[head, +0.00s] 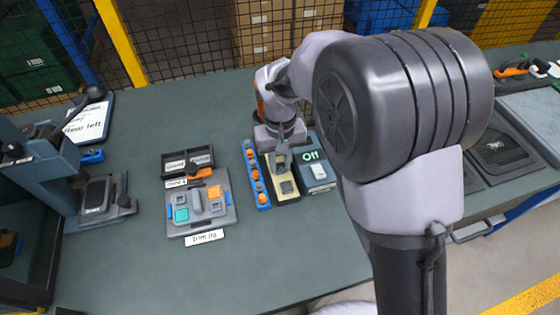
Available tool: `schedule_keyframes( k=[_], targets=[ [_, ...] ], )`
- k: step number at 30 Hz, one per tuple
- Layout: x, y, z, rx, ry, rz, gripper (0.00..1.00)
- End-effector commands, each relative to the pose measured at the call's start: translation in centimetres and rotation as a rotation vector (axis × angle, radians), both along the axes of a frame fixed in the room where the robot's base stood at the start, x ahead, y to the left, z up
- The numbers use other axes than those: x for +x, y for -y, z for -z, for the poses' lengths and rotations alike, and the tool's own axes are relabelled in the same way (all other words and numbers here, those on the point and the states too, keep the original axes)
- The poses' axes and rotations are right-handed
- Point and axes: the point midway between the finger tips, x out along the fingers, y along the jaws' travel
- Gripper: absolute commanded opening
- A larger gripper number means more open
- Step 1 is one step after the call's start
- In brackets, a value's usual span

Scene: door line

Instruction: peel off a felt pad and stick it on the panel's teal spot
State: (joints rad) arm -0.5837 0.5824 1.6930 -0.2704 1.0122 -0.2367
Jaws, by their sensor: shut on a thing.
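The panel (200,221) is a light grey plate lying on the bench at centre left. Its teal spot (181,215) is bare, near the panel's left side. A cream backing sheet (281,201) lies to the right of the panel, with a dark grey felt pad (287,187) on it. My gripper (281,159) is above the far part of this sheet, pointing down. It is shut on a small grey piece that looks like a felt pad (281,168). The gripper partly hides this piece, and I cannot tell whether it still touches the sheet.
A blue strip (264,207) with orange parts lies left of the sheet. A dark two-part tray (187,163) sits behind the panel. A blue-grey press (50,165) stands at left. The front bench is clear.

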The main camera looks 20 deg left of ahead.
Motion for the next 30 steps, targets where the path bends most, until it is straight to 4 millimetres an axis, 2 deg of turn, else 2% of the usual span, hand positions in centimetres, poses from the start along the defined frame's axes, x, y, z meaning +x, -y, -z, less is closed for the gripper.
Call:
schedule_keyframes(
  k=[10,30],
  targets=[
    [0.0,0.0,-0.7,0.000,0.000,0.000,0.00],
    [0.0,0.0,-6.3,0.001,0.001,0.000,0.00]
  ],
)
